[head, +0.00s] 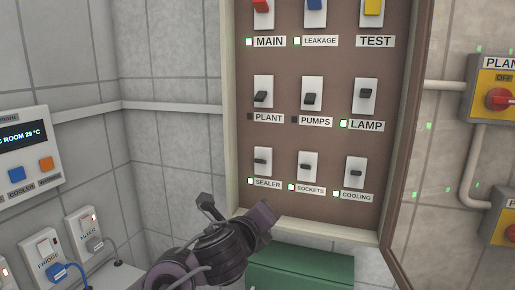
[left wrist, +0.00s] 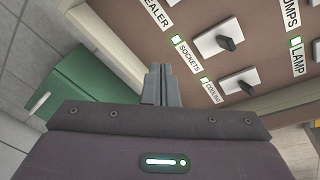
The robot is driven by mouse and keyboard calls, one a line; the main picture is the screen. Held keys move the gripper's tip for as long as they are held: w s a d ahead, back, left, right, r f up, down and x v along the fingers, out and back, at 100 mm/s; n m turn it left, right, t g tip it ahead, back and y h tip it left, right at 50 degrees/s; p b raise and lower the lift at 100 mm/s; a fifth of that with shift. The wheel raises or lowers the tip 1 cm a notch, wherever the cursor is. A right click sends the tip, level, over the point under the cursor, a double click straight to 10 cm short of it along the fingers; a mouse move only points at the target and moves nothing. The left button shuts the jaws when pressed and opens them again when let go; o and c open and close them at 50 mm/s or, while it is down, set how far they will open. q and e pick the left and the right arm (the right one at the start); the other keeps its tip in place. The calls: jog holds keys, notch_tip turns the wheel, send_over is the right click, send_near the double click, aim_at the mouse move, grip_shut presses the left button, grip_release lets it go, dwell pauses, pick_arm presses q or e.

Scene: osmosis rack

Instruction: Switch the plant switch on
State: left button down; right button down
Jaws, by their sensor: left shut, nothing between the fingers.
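The plant switch (head: 261,97) is a dark lever on a white plate, at the left of the panel's middle row in the head view. Its PLANT label (head: 269,118) is below it, and the small lamp beside the label is dark. My left gripper (head: 264,216) is below the panel's bottom row, well under the plant switch and apart from it; its fingertips are not clear there. In the left wrist view its fingers (left wrist: 162,84) are shut and empty, near the SOCKETS and COOLING labels. The plant switch is outside that view. My right gripper is not in view.
The pumps switch (head: 311,99) sits right of the plant switch, its lamp also dark. The sealer switch (head: 262,161) is directly below, its lamp green. A raised frame (head: 310,229) edges the panel. A green box (head: 305,268) is underneath. An open door edge (head: 407,140) stands at right.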

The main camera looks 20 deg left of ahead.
aim_at(263, 106)
pick_arm(q)
jog(key=w+a+r+m+t, duration=0.1)
jog(key=r+m, duration=0.3)
jog(key=r, duration=0.4)
jog(key=w+a+r+m+t, duration=0.1)
jog(key=a+r+m+t, duration=0.1)
jog(key=a+r+m, duration=0.2)
notch_tip(263, 106, up, 4)
jog(key=shift+w+f+m+t, duration=0.1)
jog(key=shift+w+m+t, duration=0.25)
jog(key=shift+m, duration=0.35)
jog(key=shift+w, duration=0.1)
jog(key=w+p, duration=0.1)
jog(key=w, duration=0.2)
jog(key=w+r+p, duration=0.1)
jog(key=w, duration=0.2)
jog(key=w+p, duration=0.2)
jog(key=w, duration=0.1)
jog(key=shift+w+d+r, duration=0.2)
jog(key=shift+w, duration=0.15)
jog(key=r+p, duration=0.1)
jog(key=s+r+p, duration=0.1)
jog(key=shift+r, duration=0.35)
jog(key=shift+s+r+p, duration=0.25)
jog(key=shift+s+p, duration=0.05)
jog(key=shift+p, duration=0.1)
jog(key=shift+w, duration=0.1)
jog(key=shift+s+r, duration=0.1)
jog(key=shift+s, duration=0.1)
